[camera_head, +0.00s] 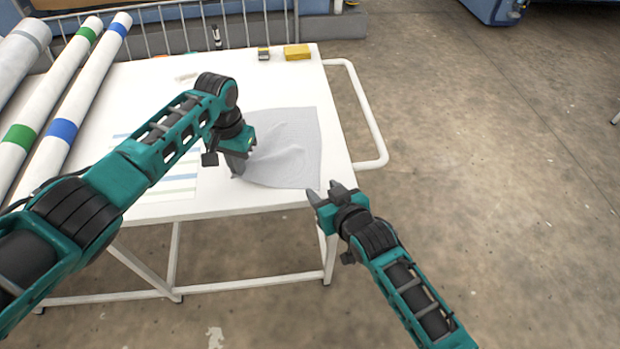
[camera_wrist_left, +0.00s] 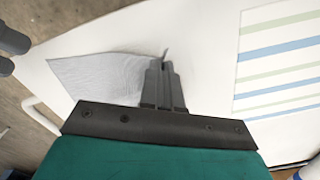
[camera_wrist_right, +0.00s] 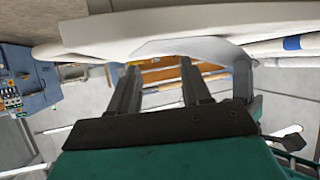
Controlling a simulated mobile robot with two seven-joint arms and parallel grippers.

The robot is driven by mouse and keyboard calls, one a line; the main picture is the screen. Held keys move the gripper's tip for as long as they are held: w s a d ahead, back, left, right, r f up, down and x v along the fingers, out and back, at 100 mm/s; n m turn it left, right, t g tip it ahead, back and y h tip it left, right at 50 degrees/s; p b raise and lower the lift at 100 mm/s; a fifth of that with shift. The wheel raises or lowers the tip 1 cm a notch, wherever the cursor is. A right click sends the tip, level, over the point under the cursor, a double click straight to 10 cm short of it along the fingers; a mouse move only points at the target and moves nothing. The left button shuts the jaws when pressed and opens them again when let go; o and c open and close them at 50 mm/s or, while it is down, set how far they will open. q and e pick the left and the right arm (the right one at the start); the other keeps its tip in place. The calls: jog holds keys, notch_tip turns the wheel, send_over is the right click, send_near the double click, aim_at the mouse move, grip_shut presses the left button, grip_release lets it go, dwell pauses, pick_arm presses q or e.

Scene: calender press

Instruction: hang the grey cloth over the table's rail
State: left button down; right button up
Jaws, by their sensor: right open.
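The grey cloth (camera_head: 300,128) lies on the right part of the white table (camera_head: 150,88), with creases running toward my left gripper (camera_head: 237,172). In the left wrist view, the left fingers (camera_wrist_left: 160,68) are close together at the edge of the cloth (camera_wrist_left: 92,78), with a small fold standing up at their tips. The table's rail (camera_head: 380,135), a white tube loop, sticks out from the right side and is bare. My right gripper (camera_head: 325,192) is open and empty by the table's front right corner, apart from the cloth. Its spread fingers show in the right wrist view (camera_wrist_right: 157,75).
A striped sheet (camera_head: 175,185) lies left of the cloth. Long rolls (camera_head: 75,105) lie on the left. The floor right of the rail is clear.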

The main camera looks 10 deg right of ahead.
aim_at(311, 180)
jog(key=shift+x, duration=2.35)
jog(key=shift+w, duration=0.1)
jog(key=shift+w+a+f, duration=0.15)
jog(key=shift+w+f, duration=0.15)
jog(key=shift+w, duration=0.05)
jog(key=shift+s+f, duration=0.1)
jog(key=shift+c, duration=1.1)
jog(key=shift+s+f, duration=0.1)
jog(key=shift+f, duration=0.1)
grip_shut()
jog(key=shift+w+r, duration=0.2)
jog(key=shift+r, duration=2.6)
